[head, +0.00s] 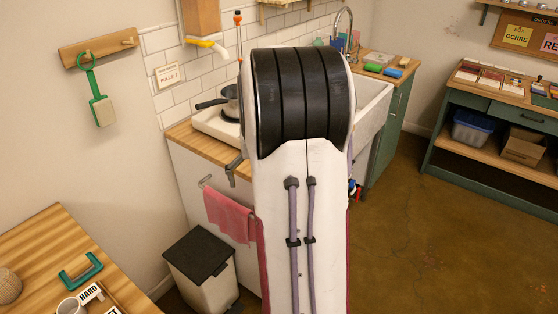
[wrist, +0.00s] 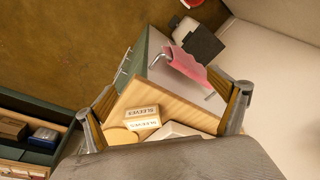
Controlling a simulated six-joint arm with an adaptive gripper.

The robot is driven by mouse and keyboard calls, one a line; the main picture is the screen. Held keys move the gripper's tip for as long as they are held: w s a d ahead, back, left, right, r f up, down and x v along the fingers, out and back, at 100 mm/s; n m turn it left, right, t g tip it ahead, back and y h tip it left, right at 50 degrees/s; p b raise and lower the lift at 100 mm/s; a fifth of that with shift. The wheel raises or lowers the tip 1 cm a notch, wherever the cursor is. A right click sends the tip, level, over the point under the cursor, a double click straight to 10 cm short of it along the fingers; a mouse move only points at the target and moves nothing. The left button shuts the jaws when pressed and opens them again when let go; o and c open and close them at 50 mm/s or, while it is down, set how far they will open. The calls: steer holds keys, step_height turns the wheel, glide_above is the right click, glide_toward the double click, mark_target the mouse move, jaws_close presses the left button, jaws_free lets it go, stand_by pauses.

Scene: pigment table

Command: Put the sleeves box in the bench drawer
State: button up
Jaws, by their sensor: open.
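The sleeves box (wrist: 143,117), small and cream with printed labels, sits on the wooden counter (wrist: 158,88) in the wrist view. It lies between the spread fingers of my gripper (wrist: 172,95) in the picture; the fingers are open and empty. I cannot tell how far they are above it. In the head view my own arm hides the box. The green bench (head: 484,112) stands at the right of the head view, with a drawer (head: 523,115) under its top that looks shut.
A hotplate with a pan (head: 229,100) and a white sink (head: 368,105) are along the counter. A pink towel (head: 230,214) hangs in front, above a bin (head: 203,262). A blue tub (head: 473,130) and carton (head: 522,147) occupy the bench shelf. Open floor (head: 430,230) lies between.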

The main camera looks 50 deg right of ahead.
steer(key=shift+m+h, duration=0.3)
steer(key=shift+m, duration=0.2)
steer(key=d+f, duration=0.1)
steer(key=d, duration=0.3)
steer(key=w+d+f, duration=0.1)
steer(key=d, duration=0.3)
steer(key=d+f, duration=0.1)
steer(key=d, duration=0.3)
steer(key=shift+w+f, duration=0.3)
steer(key=shift+w+d+t, duration=0.15)
steer(key=shift+w+d, duration=0.1)
steer(key=shift+d, duration=0.3)
steer(key=shift+w+d+t, duration=0.15)
steer(key=shift+w+d, duration=0.05)
steer(key=shift+d, duration=0.3)
steer(key=shift+n+t+h, duration=0.3)
steer(key=shift+t+h, duration=0.1)
steer(key=shift+h, duration=0.3)
steer(key=w+d+r, duration=0.2)
steer(key=d+r, duration=0.1)
steer(key=shift+w+r, duration=0.25)
steer(key=shift+w, duration=0.15)
steer(key=shift+x, duration=1.35)
steer(key=shift+f, duration=0.1)
